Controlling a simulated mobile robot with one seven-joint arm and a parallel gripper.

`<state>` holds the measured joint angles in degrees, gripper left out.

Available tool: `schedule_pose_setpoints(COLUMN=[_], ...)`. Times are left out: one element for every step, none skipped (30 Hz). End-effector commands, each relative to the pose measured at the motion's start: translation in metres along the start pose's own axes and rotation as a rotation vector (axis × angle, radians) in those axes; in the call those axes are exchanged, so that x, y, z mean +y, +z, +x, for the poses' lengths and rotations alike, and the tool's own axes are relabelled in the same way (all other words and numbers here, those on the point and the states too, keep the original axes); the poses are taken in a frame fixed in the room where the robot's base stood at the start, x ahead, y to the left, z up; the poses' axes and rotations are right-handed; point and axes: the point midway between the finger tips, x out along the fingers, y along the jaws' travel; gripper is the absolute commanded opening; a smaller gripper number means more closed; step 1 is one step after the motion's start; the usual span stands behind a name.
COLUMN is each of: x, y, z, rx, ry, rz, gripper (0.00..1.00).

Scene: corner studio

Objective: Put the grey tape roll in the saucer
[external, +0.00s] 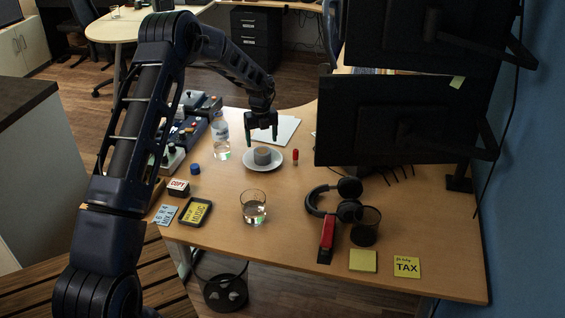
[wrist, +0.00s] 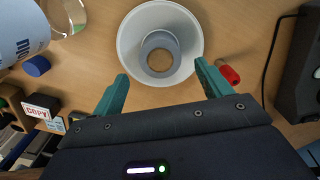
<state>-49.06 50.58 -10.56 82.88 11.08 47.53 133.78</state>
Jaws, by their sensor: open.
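The grey tape roll (external: 262,156) lies flat inside the white saucer (external: 248,164) on the desk. In the wrist view the roll (wrist: 147,47) shows as a grey ring with the tan surface seen through its hole, and the saucer (wrist: 193,28) surrounds it. My gripper (external: 261,137) is above the saucer, pointing down, with its green fingers spread and nothing between them. In the wrist view my gripper (wrist: 157,82) has its fingertips apart at the near side of the saucer, clear of the roll.
A water bottle (external: 221,136) and a blue cap (external: 195,169) stand left of the saucer, and a red object (external: 295,156) to its right. A glass (external: 253,208) stands in front. Headphones (external: 322,200) and a monitor (external: 405,120) are at right. Bare desk lies between saucer and glass.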

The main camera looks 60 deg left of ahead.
Motion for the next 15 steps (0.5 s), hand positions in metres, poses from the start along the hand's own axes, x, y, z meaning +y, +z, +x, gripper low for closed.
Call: schedule_pose_setpoints(x=[0.000,0.000,0.000,0.000,0.000,0.000,0.000,0.000,0.000,0.000,0.000,0.000,0.000,0.000,0.000], y=[0.001,0.001,0.001,0.001,0.000,0.000,0.000,0.000,0.000,0.000,0.000,0.000,0.000,0.000,0.000], z=[-0.010,-0.016,-0.023,-0.028,-0.032,-0.037,-0.040,-0.044,-0.047,-0.050,-0.051,-0.053,-0.054,-0.055,-0.056], rx=[-0.002,-0.002,-0.002,-0.002,-0.001,-0.001,-0.001,-0.001,-0.001,0.000,0.000,0.000,0.000,0.000,0.000], ry=[-0.001,-0.002,-0.001,-0.001,-0.001,-0.001,-0.001,-0.001,0.000,0.000,0.000,0.000,0.000,0.000,0.000], rz=[-0.001,-0.001,-0.001,-0.001,0.000,0.000,0.000,0.000,0.000,0.000,0.000,0.000,0.000,0.000,0.000], gripper=[0.77,0.77,0.77,0.77,0.77,0.77,0.77,0.77,0.77,0.77,0.77,0.77,0.77,0.77,0.77])
